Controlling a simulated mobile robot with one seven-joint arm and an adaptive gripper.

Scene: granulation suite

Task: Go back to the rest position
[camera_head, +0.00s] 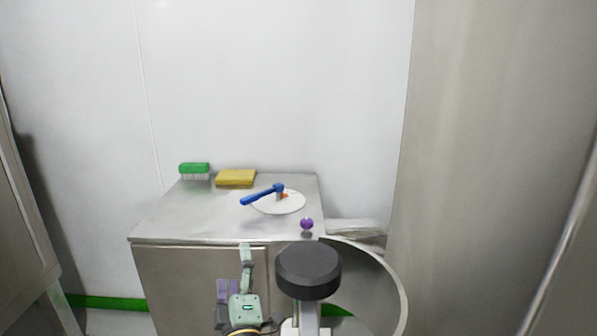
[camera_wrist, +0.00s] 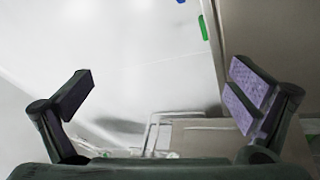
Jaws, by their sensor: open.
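My gripper (camera_head: 236,280) shows low in the head view, in front of the steel cabinet and below its top edge. In the wrist view my gripper (camera_wrist: 163,95) has its two dark fingers with purple pads spread wide. Nothing is between them. It is clear of the objects on the cabinet top.
The steel cabinet (camera_head: 170,228) bears a green brush (camera_head: 194,169), a yellow sponge (camera_head: 236,178), a white disc (camera_head: 290,207) with a blue-handled tool (camera_head: 262,195) over it, and a purple ball (camera_head: 306,224) near the front edge. A curved steel rim (camera_head: 398,285) stands right.

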